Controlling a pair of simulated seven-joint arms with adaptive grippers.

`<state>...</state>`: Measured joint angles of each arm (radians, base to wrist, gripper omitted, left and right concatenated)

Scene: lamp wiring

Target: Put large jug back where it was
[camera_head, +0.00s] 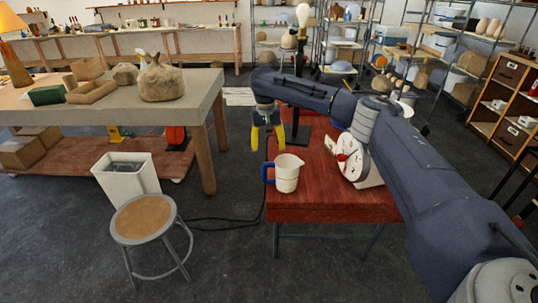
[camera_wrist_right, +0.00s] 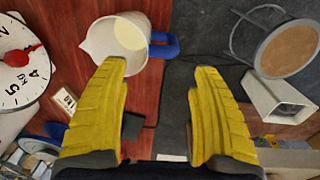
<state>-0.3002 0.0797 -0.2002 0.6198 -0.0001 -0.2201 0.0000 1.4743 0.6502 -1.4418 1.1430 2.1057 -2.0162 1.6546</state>
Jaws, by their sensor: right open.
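The large jug (camera_head: 288,178) is white with a blue handle and stands upright near the left edge of the red wooden table (camera_head: 335,207). In the right wrist view the jug (camera_wrist_right: 108,45) lies just beyond the fingertips, with its blue handle on the right. My right gripper (camera_head: 268,146) has yellow fingers that are spread apart and empty. It hangs behind the jug, near the table's left edge, apart from the jug. In the right wrist view the gripper (camera_wrist_right: 160,68) has nothing between its fingers. My left gripper is not in view.
A white dial scale (camera_head: 350,158) stands on the table right of the jug, under my right arm. A lamp with a bare bulb (camera_head: 303,15) rises behind. A stool (camera_head: 143,218) and a white bin (camera_head: 127,174) stand left. Open floor lies between stool and table.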

